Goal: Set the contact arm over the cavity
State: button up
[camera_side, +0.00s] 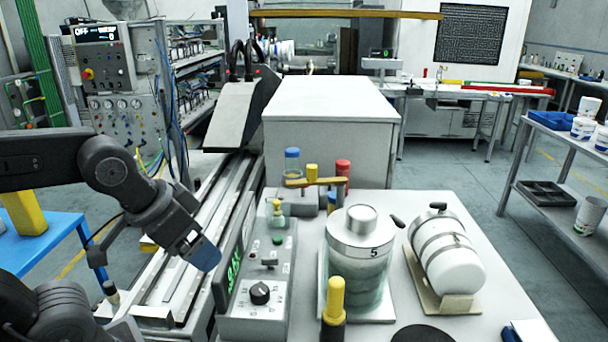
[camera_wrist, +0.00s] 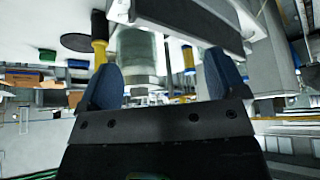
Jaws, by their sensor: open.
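A flat brass-coloured bar (camera_side: 314,182), which looks like the contact arm, lies roughly level among capped posts behind the control box. I cannot make out the cavity in either view. My gripper (camera_side: 205,254) is at the left over the long metal rail, apart from the bar and left of the control box. In the wrist view, its two blue fingers stand apart with nothing held between them (camera_wrist: 163,82). Beyond them shows the glass jar (camera_wrist: 138,55), which in the side view is a metal-lidded vessel marked 5 (camera_side: 360,250).
The control box (camera_side: 258,293) with a black knob stands between my gripper and the jar. A yellow-topped black handle (camera_side: 334,302) rises in front of the jar. A white cylinder (camera_side: 449,262) lies on a cradle at right. A large grey box (camera_side: 335,125) stands behind.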

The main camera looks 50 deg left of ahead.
jog(key=shift+c, duration=0.3)
jog(key=shift+w+r, duration=0.1)
jog(key=shift+r, duration=0.1)
jog(key=shift+c, duration=0.8)
jog(key=w+r, duration=0.4)
jog(key=w+r+g, duration=0.1)
jog(key=w+r, duration=0.3)
jog(key=w+r+g, duration=0.1)
jog(key=w+r, duration=0.2)
jog(key=r, duration=0.1)
jog(key=shift+w+a+n, duration=0.3)
jog(key=shift+w+a, duration=0.05)
jog(key=shift+w, duration=0.05)
jog(key=c, duration=0.6)
jog(key=shift+o, duration=0.2)
notch_tip(320, 180, up, 4)
jog(key=g, duration=0.4)
send_over(312, 166)
jog(key=shift+n, duration=0.3)
notch_tip(312, 166, down, 14)
jog(key=shift+r, duration=0.1)
grip_shut()
